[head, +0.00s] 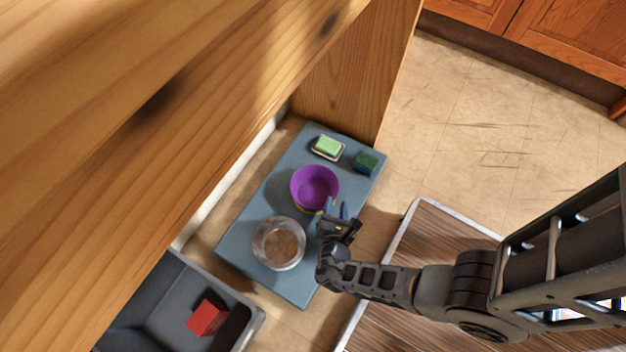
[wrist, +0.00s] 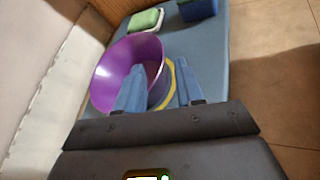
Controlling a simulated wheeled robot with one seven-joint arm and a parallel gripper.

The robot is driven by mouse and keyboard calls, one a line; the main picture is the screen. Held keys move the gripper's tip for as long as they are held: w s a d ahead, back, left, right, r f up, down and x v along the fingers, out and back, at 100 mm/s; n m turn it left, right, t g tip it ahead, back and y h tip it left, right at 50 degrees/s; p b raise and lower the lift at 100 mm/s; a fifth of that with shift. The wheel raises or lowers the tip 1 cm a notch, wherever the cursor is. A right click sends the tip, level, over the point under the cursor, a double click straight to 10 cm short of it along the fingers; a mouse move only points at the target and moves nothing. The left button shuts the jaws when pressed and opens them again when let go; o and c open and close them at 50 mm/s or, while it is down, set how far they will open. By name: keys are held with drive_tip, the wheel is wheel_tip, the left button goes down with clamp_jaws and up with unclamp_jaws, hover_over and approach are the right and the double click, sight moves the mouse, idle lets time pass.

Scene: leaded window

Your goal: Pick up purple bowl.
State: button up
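My gripper (head: 337,209) is at the bowl's near right side in the head view. In the wrist view its two blue fingers (wrist: 160,76) are spread apart. The left finger overlaps the bowl and the right one lies past its right side, with part of the bowl's wall between them. I cannot tell whether either finger touches it.
A clear glass bowl (head: 278,243) stands close to my gripper. A green sponge or soap on a dish (head: 327,147) and a dark blue-green block (head: 366,162) lie beyond. A grey bin (head: 150,300) holds a red block (head: 207,317). A wooden panel (head: 345,75) rises behind.

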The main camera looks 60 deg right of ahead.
sight(337, 185)
drive_tip(key=b+x, duration=0.2)
drive_tip(key=x, duration=0.5)
drive_tip(key=shift+r, duration=0.15)
clamp_jaws()
idle(0.4)
